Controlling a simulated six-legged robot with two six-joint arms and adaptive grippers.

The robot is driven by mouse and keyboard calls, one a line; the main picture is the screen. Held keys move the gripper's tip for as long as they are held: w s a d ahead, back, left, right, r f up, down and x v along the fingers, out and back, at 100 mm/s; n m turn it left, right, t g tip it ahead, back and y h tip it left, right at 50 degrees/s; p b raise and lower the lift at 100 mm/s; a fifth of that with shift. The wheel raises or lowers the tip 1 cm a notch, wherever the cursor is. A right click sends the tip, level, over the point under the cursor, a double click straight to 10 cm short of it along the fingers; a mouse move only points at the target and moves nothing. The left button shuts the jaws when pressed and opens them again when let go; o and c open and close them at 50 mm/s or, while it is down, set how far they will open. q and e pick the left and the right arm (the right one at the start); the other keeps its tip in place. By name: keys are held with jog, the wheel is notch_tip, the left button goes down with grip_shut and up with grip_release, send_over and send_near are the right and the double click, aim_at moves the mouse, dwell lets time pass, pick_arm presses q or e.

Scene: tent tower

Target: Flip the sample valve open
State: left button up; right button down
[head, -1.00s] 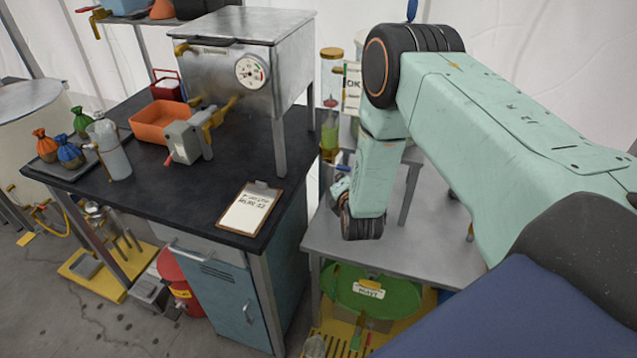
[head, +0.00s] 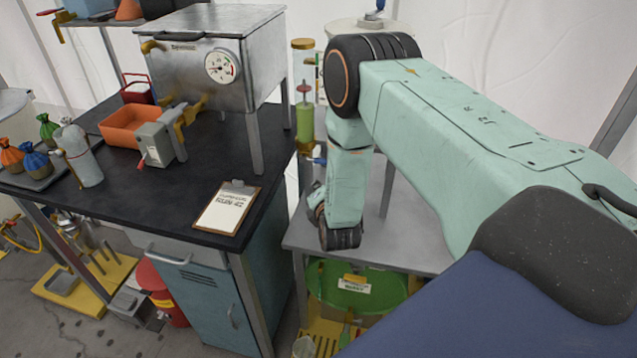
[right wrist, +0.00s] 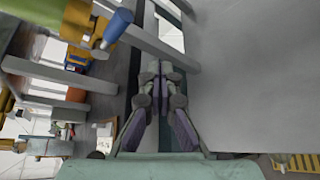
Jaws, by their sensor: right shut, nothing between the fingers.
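The sample valve appears to be the brass-yellow valve with a blue handle (right wrist: 117,27) at the upper left of the right wrist view. In the head view, a small blue part (head: 319,154), probably this handle, shows beside the green-filled column, partly hidden by my arm. My right gripper (right wrist: 160,70) is shut and empty, its fingers together in the middle of the right wrist view. The blue handle lies to their left, apart from them. In the head view, the gripper is mostly hidden behind my wrist. My left gripper is not in view.
A grey side table (head: 405,225) lies below my right arm, with a green drum (head: 375,300) underneath. The black bench (head: 120,205) on the left holds a metal oven (head: 190,75), a clipboard (head: 228,208) and an orange tray (head: 125,130). Grey legs rise near the gripper.

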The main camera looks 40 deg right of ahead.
jog(key=s+a+r, duration=0.4)
jog(key=a+r, duration=0.1)
jog(key=shift+s+a, duration=0.35)
jog(key=shift+a, duration=0.05)
jog(key=shift+f, duration=0.1)
jog(key=shift+s, duration=0.15)
